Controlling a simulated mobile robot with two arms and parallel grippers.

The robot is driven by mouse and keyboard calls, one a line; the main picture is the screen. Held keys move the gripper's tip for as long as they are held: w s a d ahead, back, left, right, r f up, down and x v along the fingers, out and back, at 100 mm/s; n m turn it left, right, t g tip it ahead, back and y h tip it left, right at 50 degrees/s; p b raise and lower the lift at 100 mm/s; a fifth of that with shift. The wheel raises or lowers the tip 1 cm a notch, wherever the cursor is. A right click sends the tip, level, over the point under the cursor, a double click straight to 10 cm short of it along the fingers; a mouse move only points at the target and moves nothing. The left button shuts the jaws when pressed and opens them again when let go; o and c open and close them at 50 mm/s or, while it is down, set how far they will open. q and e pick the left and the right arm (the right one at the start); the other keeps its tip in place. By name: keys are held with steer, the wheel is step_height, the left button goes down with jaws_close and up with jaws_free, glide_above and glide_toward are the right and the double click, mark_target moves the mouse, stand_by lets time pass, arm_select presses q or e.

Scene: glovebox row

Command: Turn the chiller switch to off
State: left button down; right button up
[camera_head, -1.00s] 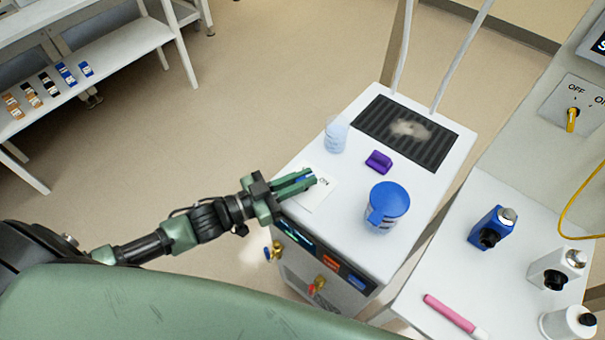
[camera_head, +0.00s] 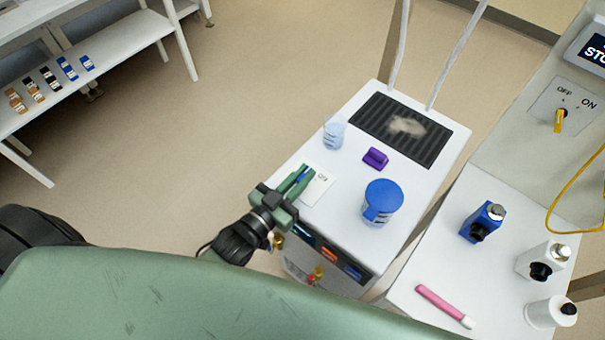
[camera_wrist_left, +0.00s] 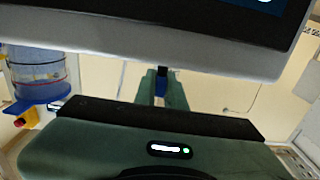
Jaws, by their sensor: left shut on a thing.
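The chiller (camera_head: 350,225) is a white box with a dark vent grille on top, in the middle of the head view. A small white switch plate (camera_head: 321,190) with an ON label lies on its top near the left edge. My left gripper (camera_head: 300,182) is over the left part of this plate, its fingers shut on the blue switch handle (camera_head: 303,174) and slanting up and right. The fingers hide most of the handle and part of the plate's markings. The left wrist view shows the fingers (camera_wrist_left: 162,90) with a bit of blue between them. My right gripper is not in view.
On the chiller top are a purple block (camera_head: 376,158), a blue-lidded jar (camera_head: 382,203) and a clear beaker (camera_head: 334,135). A yellow switch (camera_head: 560,120) marked OFF and ON is on a cabinet at the right. Bottles and a pink marker (camera_head: 444,305) are on the right-hand bench.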

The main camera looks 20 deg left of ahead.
arm_select(q)
steer(key=shift+r, duration=0.1)
steer(key=c, duration=1.5)
jaws_free()
steer(key=shift+s+a, duration=0.1)
steer(key=shift+s, duration=0.15)
steer(key=b+v, duration=0.1)
steer(key=v, duration=0.5)
steer(key=shift+s+b, duration=0.25)
steer(key=shift+b, duration=0.1)
steer(key=shift+s+a, duration=0.2)
steer(key=shift+s, duration=0.15)
